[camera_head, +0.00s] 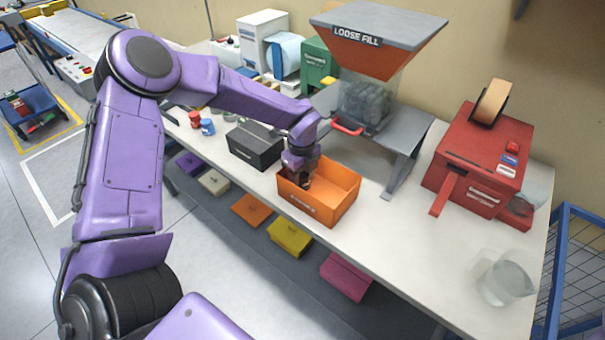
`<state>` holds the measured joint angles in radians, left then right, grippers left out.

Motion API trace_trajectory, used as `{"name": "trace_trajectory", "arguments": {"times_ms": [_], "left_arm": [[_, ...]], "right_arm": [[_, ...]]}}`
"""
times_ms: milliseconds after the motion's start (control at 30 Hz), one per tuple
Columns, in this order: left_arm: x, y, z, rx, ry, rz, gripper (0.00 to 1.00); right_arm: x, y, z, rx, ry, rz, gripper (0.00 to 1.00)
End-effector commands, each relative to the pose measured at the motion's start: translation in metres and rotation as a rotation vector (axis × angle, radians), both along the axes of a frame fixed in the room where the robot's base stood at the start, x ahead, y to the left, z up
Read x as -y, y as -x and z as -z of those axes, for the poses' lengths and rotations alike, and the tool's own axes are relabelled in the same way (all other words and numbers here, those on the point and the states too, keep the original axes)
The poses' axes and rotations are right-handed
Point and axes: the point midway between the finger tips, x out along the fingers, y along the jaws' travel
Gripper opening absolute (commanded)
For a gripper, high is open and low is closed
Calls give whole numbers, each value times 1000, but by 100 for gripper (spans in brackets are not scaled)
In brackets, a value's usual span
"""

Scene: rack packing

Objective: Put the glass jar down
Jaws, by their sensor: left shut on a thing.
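My left gripper (303,182) points down into the open orange bin (335,208), near its left end. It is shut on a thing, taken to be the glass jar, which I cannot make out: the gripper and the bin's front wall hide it. I cannot tell whether it touches the bin's floor. A clear glass vessel (506,281) stands apart on the right part of the white table. My right gripper is not in view.
A black box (254,148) stands left of the bin. The loose-fill hopper (372,45) and its grey stand rise behind it. A red tape machine (478,160) stands to the right. Clear white tabletop (405,245) lies right of the bin.

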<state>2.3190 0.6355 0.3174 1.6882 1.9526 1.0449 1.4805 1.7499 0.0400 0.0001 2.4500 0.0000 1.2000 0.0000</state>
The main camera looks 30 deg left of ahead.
Motion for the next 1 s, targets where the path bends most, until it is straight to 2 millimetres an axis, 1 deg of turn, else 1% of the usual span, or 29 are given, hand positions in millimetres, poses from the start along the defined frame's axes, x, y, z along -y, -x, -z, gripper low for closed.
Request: {"name": "trace_trajectory", "arguments": {"times_ms": [167, 300, 333, 367, 400, 667, 767, 800, 867, 1000], "left_arm": [[1, -1, 0, 2, 0, 1, 14], [1, -1, 5, 1, 0, 2, 14], [1, -1, 5, 1, 0, 2, 51], [1, -1, 4, 1, 0, 2, 61], [1, -1, 3, 1, 0, 2, 73], [1, -1, 3, 1, 0, 3, 73], [1, -2, -5, 2, 0, 3, 73], [1, -3, -7, 6, 0, 3, 73], [2, -3, -18, 8, 1, 2, 73], [2, -3, -55, 10, 1, 2, 73]], "right_arm": [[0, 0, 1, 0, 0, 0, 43], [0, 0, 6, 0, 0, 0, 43], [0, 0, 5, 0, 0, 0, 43], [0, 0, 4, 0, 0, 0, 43], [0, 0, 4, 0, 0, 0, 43], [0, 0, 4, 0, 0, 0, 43], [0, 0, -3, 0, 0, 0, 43], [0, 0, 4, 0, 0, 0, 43], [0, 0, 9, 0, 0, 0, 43], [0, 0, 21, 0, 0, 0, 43]]}}
